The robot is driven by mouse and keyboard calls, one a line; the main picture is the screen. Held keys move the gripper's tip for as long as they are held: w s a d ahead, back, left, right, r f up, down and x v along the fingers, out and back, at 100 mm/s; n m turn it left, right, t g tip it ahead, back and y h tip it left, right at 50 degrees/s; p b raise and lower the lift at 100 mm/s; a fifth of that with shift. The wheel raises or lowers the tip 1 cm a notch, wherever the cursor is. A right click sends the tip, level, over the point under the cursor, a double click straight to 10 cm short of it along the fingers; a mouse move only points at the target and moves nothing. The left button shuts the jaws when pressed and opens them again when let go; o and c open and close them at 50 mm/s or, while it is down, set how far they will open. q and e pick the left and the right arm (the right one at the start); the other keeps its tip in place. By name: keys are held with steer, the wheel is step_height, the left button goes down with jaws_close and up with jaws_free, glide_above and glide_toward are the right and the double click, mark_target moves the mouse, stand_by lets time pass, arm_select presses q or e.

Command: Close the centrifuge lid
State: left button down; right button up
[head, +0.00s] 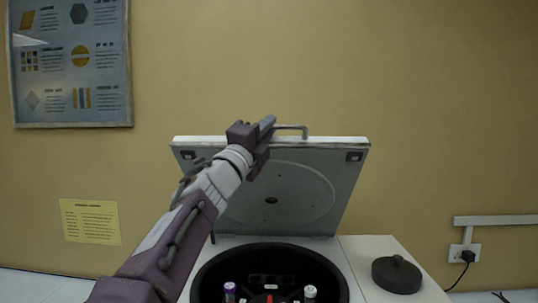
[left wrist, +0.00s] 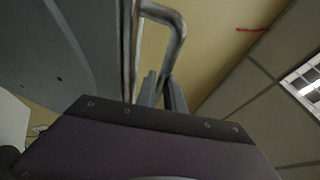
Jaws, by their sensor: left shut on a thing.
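The centrifuge lid (head: 325,180) stands raised and tilted back behind the centrifuge body (head: 405,270) in the head view. A bent metal handle (head: 295,128) sits on its top edge; the handle also shows in the left wrist view (left wrist: 172,22). My left gripper (head: 268,124) reaches the lid's top edge and is shut on the handle; its fingers (left wrist: 162,92) meet the handle in the left wrist view. The round dark chamber (head: 200,280) below is open, with capped tubes in it, one purple (head: 229,290) and one white (head: 310,292). My right gripper is not in view.
A black round knob-topped piece (head: 397,275) lies on the right of the white body. A wall outlet with a plug (head: 465,254) is at the far right. A poster (head: 70,62) and a yellow notice (head: 90,221) are on the wall.

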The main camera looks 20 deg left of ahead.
arm_select(q)
steer(key=s+d+f+m+t+h+b, duration=0.1)
steer(key=s+d+f+b, duration=0.2)
steer(key=s+f+b, duration=0.8)
steer(key=shift+f+m+h+b, duration=0.3)
steer(key=shift+f+b, duration=0.05)
steer(key=shift+b, duration=2.3)
steer(key=shift+d, duration=0.1)
steer(key=c, duration=1.7)
jaws_free()
steer(key=shift+c, duration=0.2)
